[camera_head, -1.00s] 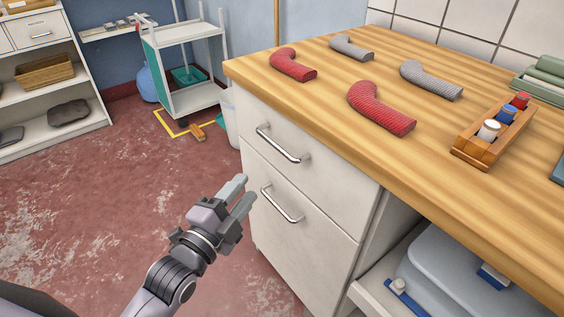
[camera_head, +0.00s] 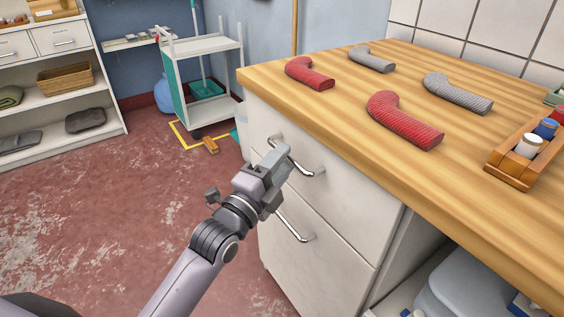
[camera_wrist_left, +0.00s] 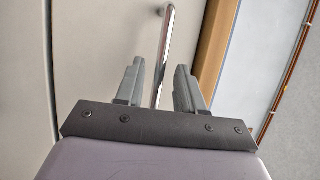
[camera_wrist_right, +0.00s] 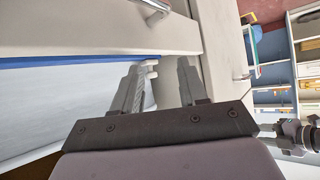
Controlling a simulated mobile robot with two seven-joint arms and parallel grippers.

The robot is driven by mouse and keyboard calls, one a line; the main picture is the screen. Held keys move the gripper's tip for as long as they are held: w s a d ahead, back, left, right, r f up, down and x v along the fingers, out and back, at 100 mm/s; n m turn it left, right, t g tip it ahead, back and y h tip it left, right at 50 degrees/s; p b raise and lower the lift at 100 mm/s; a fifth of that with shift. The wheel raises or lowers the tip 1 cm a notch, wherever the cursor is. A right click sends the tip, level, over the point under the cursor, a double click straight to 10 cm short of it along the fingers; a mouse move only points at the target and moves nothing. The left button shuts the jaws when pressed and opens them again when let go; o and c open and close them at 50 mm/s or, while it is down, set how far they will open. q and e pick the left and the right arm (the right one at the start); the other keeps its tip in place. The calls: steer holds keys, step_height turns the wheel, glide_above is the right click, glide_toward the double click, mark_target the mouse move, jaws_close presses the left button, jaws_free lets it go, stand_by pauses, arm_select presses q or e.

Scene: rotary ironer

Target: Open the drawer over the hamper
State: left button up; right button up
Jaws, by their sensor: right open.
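The upper drawer (camera_head: 340,190) is a white front with a silver bar handle (camera_head: 312,173), under the wooden counter. It looks shut, flush with the taller front below, probably the hamper (camera_head: 325,255), which has its own bar handle (camera_head: 292,226). My left gripper (camera_head: 279,157) is at the upper handle and partly covers it. In the left wrist view the left fingers (camera_wrist_left: 160,85) stand apart with the handle bar (camera_wrist_left: 165,45) between them, with gaps on both sides. My right gripper (camera_wrist_right: 162,72) shows only in its wrist view, open and empty.
The counter (camera_head: 480,130) above carries red and grey bent sleeves and a wooden caddy (camera_head: 515,165) of spools. An open bay with a grey-blue container (camera_head: 455,290) lies right of the cabinet. A white trolley (camera_head: 205,85) stands behind. The floor at left is clear.

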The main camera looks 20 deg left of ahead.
arm_select(q)
steer(key=shift+w+d, duration=0.1)
steer(key=shift+w, duration=0.2)
arm_select(e)
steer(key=shift+w+r, duration=0.25)
steer(key=shift+w, duration=0.05)
arm_select(q)
jaws_close()
arm_select(e)
steer(key=shift+f, duration=0.1)
